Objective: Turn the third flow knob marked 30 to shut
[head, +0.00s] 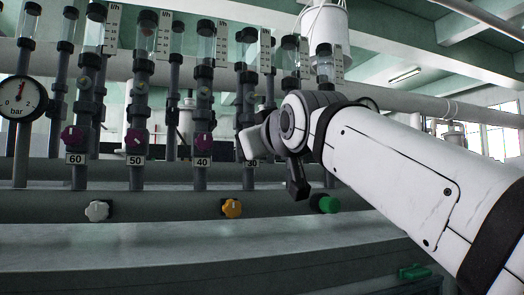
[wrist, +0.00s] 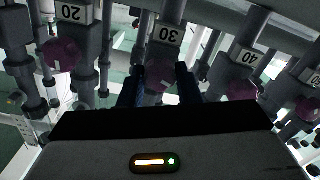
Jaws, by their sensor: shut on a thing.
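The purple knob marked 30 (wrist: 158,78) sits between the two dark fingers of my gripper (wrist: 160,74) in the wrist view, which is turned upside down. The fingers are shut on the knob, one on each side. Its white label 30 (wrist: 164,33) shows beside it. In the head view my gripper (head: 251,141) is at the 30 pipe and hides the knob; the label 30 (head: 250,163) shows just below. The knob's pointer angle is not clear.
Purple knobs marked 60 (head: 72,135), 50 (head: 134,138) and 40 (head: 203,144) stand left in the head view. The knob marked 20 (wrist: 60,54) shows in the wrist view. Grey (head: 97,211), orange (head: 231,208) and green (head: 328,204) knobs sit lower. A pressure gauge (head: 20,103) is far left.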

